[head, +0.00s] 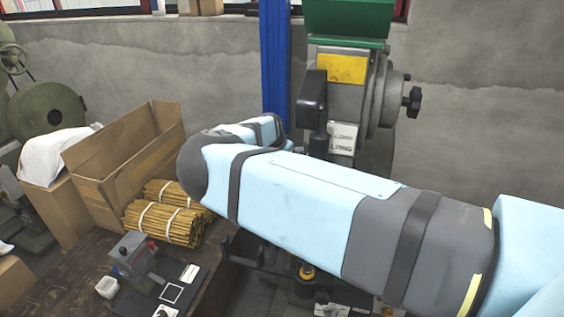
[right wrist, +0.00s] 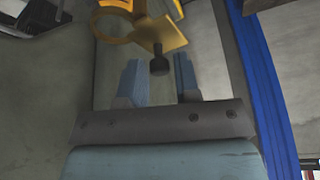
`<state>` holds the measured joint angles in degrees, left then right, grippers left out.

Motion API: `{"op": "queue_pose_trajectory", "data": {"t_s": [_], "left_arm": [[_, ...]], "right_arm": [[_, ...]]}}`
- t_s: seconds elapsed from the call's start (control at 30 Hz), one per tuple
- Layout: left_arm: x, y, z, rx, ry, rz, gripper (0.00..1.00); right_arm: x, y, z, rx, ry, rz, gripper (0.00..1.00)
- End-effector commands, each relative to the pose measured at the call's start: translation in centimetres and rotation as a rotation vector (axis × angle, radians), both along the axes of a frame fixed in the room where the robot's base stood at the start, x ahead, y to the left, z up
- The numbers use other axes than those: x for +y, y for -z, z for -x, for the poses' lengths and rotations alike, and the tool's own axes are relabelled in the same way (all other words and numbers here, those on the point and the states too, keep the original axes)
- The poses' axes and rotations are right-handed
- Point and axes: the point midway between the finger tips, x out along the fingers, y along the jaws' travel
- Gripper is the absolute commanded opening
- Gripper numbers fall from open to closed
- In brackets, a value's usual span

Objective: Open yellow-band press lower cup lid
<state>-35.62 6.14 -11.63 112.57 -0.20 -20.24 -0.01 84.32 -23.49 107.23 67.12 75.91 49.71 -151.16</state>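The press (head: 350,100) with a yellow band (head: 342,68) stands at the back, under a green hopper (head: 347,20). My right arm crosses in front and hides much of its lower part. In the right wrist view my right gripper (right wrist: 157,75) is open, its two fingers apart. A yellow bracket (right wrist: 172,38) with a ring and a dark round knob (right wrist: 158,64) shows just beyond and between the fingertips. I cannot tell whether the fingers touch the knob, or whether this is the lower cup lid. My left gripper is not in view.
A blue post (head: 275,60) stands left of the press and also shows in the right wrist view (right wrist: 262,80). A wooden table (head: 85,262) at lower left holds bundled sticks (head: 165,222), an open cardboard box (head: 130,150) and a small grey device (head: 133,255).

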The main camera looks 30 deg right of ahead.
Motion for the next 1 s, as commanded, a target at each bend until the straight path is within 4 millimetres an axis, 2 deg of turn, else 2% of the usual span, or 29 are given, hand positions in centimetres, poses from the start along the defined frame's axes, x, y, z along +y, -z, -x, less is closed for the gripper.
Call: {"op": "queue_pose_trajectory", "data": {"t_s": [0.37, 0.57, 0.7, 0.83, 1.0], "left_arm": [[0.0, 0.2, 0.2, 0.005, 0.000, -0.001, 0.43], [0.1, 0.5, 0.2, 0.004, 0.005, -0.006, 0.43], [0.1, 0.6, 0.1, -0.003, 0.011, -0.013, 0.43], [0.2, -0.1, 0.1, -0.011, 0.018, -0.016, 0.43], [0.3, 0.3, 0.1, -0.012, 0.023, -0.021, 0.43]], "right_arm": [[0.0, -0.1, 0.0, 0.000, 0.001, 0.000, 0.45], [0.3, -1.3, 0.1, -0.004, 0.007, -0.001, 0.45], [1.0, -2.8, 0.3, -0.005, 0.002, -0.003, 0.45], [1.8, -5.0, 0.6, -0.005, 0.002, -0.003, 0.45], [2.9, -7.6, 1.1, -0.004, 0.001, -0.003, 0.45]]}}
